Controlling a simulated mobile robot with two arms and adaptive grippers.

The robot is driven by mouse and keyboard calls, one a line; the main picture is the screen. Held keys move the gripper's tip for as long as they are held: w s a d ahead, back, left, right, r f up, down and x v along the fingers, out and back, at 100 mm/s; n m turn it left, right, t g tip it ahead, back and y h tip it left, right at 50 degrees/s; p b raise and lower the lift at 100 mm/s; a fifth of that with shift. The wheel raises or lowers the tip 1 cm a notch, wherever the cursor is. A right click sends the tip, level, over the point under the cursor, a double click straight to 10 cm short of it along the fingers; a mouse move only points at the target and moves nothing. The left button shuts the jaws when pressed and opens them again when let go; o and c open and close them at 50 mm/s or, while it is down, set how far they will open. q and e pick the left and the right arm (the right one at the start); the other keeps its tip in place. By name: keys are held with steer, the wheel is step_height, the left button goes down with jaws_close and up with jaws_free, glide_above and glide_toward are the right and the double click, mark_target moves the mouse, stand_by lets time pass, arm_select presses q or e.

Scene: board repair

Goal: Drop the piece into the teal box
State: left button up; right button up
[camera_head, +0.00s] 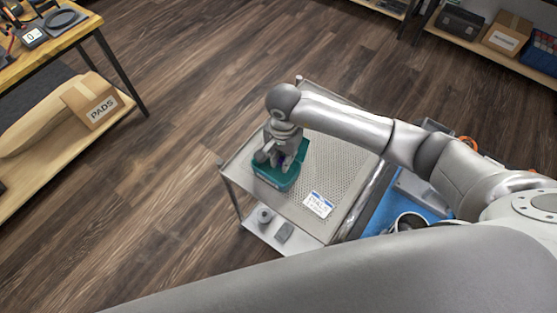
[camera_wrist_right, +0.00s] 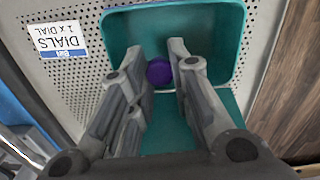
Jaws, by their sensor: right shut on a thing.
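The teal box (camera_head: 268,175) stands at the left end of a perforated metal cart top. It also shows in the wrist view (camera_wrist_right: 225,32), with its open inside below my gripper. My right gripper (camera_head: 284,161) points down over the box, its fingers at or within the opening. In the wrist view, my right gripper (camera_wrist_right: 157,60) is shut on a small round purple piece (camera_wrist_right: 159,72) between its fingertips. Whether the piece touches the box floor is unclear. My left gripper is not in view.
A white label reading "DIALS" (camera_head: 318,204) lies on the cart top (camera_head: 325,165), beside the box. The cart's lower shelf (camera_head: 262,235) holds small grey items. A blue mat (camera_head: 375,210) lies right of the cart. A workbench (camera_head: 60,45) stands at the left, with wooden floor between.

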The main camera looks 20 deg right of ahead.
steer(key=o, duration=0.8)
step_height(320, 180, up, 12)
steer(key=shift+r, duration=0.1)
stand_by(0.7)
